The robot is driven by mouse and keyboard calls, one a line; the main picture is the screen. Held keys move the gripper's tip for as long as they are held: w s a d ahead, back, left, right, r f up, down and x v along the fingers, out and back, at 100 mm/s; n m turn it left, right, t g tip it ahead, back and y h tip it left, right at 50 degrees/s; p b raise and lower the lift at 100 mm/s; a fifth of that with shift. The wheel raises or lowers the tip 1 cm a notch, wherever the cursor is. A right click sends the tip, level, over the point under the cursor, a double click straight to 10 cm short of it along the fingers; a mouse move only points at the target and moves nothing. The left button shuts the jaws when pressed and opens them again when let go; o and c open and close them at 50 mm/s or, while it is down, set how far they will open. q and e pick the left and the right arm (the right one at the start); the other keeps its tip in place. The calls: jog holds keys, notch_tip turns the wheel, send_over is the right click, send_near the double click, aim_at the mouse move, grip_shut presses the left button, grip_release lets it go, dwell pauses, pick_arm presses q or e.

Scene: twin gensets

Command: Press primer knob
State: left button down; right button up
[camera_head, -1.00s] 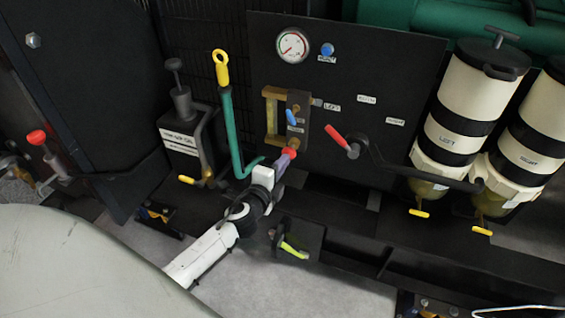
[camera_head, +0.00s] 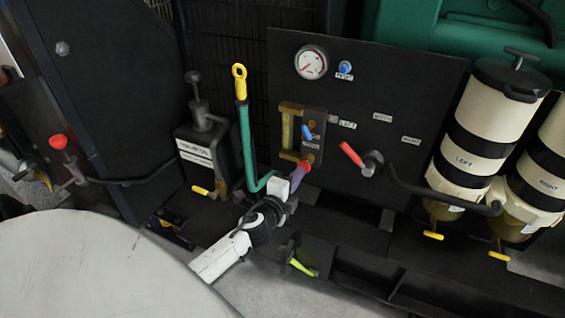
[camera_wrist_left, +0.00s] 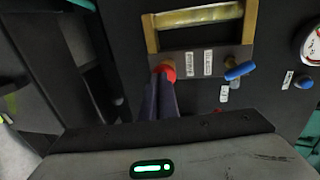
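A small red knob (camera_head: 304,166) sits low on the black panel, just under a brass-framed sight glass (camera_head: 287,130). It also shows in the left wrist view (camera_wrist_left: 166,71), just past my fingertips. I take it as the primer knob; the small labels beside it are too blurred to read. My left gripper (camera_head: 299,178) has its purple fingers together, pointing at the knob's face. In the left wrist view the fingers (camera_wrist_left: 163,90) overlap the knob's lower edge; I cannot tell whether they touch it. My right gripper is not in view.
A blue lever (camera_head: 306,133) is right beside the knob, and a red-handled lever (camera_head: 352,155) is farther right. A green lever with a yellow loop (camera_head: 241,110) rises close left of my arm. A gauge (camera_head: 311,62) is above. White filter canisters (camera_head: 480,140) stand right.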

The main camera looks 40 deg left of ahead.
pick_arm(q)
jog(key=f+v, duration=0.1)
jog(key=v, duration=1.1)
jog(key=shift+s+d, duration=0.15)
jog(key=shift+s, duration=0.1)
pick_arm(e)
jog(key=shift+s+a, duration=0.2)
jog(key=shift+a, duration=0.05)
